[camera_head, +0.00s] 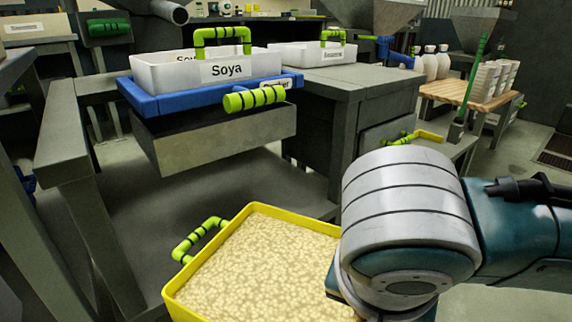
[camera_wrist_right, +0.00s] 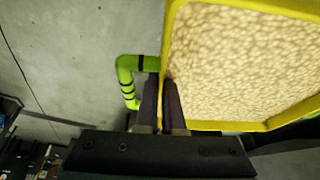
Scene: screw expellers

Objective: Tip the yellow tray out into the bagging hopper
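The yellow tray (camera_head: 254,207) is low in the middle of the head view, full of pale, crumbly material (camera_head: 262,262). It looks level, with a green handle (camera_head: 200,240) on its left side; my right arm covers its right side. In the right wrist view, my right gripper (camera_wrist_right: 163,88) has its fingers close together on either side of the tray's yellow wall (camera_wrist_right: 167,40), beside another green handle (camera_wrist_right: 126,75). My left gripper is out of view. Grey funnel-shaped hoppers (camera_head: 380,12) show at the top; I cannot tell which is the bagging hopper.
A white Soya bin (camera_head: 226,71) stands on a blue tray (camera_head: 200,98) on the bench ahead, with another white bin (camera_head: 311,54) behind. A grey post and beam (camera_head: 70,150) stand at left. A wooden table (camera_head: 462,91) with white containers is at right.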

